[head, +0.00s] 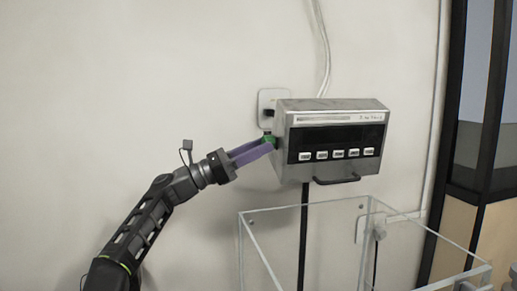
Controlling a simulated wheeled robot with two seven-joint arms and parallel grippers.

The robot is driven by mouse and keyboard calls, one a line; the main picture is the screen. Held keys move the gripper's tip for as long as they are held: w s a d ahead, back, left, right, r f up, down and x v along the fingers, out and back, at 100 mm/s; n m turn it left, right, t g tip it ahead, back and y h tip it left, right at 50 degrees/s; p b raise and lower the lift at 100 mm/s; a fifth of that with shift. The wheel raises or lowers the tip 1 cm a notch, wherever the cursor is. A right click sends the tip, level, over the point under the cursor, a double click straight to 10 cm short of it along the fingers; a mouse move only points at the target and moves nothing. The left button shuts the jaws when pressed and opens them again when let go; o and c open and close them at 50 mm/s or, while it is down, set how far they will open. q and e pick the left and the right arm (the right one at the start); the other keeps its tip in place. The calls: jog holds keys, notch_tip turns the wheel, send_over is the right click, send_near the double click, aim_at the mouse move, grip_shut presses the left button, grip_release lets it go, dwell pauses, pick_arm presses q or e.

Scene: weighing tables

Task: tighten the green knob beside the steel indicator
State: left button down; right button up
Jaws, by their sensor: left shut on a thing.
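The steel indicator (333,112) is a box with a dark display and a row of white buttons, fixed at the wall in the middle of the head view. The green knob (269,139) sits at its left side and is partly hidden by the fingers. My left gripper (264,146) reaches in from the lower left, its purple fingers shut on the green knob. My right gripper is not in view.
A clear open-topped box (310,206) stands below the indicator. A white wall socket (272,97) is behind the indicator's left edge, and cables (325,50) run up the wall. A dark-framed cabinet (481,150) is at the right. The wall at left is clear.

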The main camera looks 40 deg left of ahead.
pick_arm(q)
jog(key=m+g+h+p, duration=0.1)
jog(key=m+p, duration=0.2)
jog(key=r+m+g+h+p, duration=0.1)
jog(key=m+p, duration=0.1)
jog(key=p, duration=0.1)
jog(key=shift+w+a+r+m, duration=0.15)
jog(key=shift+w+m, duration=0.05)
jog(key=shift+m, duration=0.2)
jog(key=m, duration=0.1)
jog(key=f+m+g, duration=0.1)
jog(key=shift+m+h, duration=0.3)
jog(key=c, duration=1)
grip_release()
jog(key=shift+a+f+n+b, duration=0.1)
jog(key=shift+f+n+b, duration=0.15)
jog(key=shift+n, duration=0.45)
